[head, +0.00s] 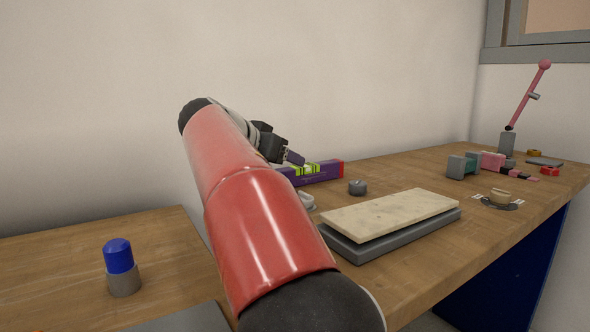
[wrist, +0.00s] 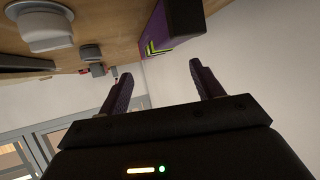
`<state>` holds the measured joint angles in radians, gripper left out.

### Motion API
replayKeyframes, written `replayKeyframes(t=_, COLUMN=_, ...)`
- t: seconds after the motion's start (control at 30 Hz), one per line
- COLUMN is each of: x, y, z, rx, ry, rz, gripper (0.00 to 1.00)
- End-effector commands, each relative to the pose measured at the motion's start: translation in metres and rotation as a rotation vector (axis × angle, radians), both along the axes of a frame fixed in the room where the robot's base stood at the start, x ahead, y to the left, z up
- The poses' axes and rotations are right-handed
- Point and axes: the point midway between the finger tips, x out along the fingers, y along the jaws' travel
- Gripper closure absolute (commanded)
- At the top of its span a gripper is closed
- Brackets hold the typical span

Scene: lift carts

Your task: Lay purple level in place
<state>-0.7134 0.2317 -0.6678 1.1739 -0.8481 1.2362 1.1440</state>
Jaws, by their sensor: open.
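The purple level (head: 322,172), with a yellow-green marked middle and a red end, lies on the wooden worktop near the back wall. Its left part is hidden behind my gripper and arm in the head view. My gripper (head: 292,157) is just above and to the left of the level's visible part. In the wrist view, the level (wrist: 172,32) shows at the top, beyond my gripper (wrist: 162,90). The two fingers are apart with nothing between them. The level is outside the jaws.
A cream slab (head: 390,211) on a grey base stands right of my arm. A grey knob (head: 357,187) sits near the level. A blue-topped cylinder (head: 119,262) stands at left.

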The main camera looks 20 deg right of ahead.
Motion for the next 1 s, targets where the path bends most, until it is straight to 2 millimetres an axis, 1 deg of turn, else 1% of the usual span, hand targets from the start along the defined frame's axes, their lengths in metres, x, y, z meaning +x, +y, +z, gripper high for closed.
replayKeyframes(t=0.27, x=0.015, y=-0.023, z=-0.012, rx=-0.001, ry=0.002, rz=-0.003, gripper=0.34)
replayKeyframes(t=0.53, x=0.034, y=-0.052, z=-0.028, rx=0.0, ry=0.002, rz=-0.004, gripper=0.34)
replayKeyframes(t=0.67, x=0.039, y=-0.057, z=-0.032, rx=0.001, ry=0.001, rz=-0.001, gripper=0.34)
replayKeyframes(t=0.87, x=0.039, y=-0.057, z=-0.033, rx=0.0, ry=0.0, rz=-0.001, gripper=0.34)
replayKeyframes(t=1.0, x=0.039, y=-0.057, z=-0.033, rx=0.0, ry=0.0, rz=-0.001, gripper=0.52)
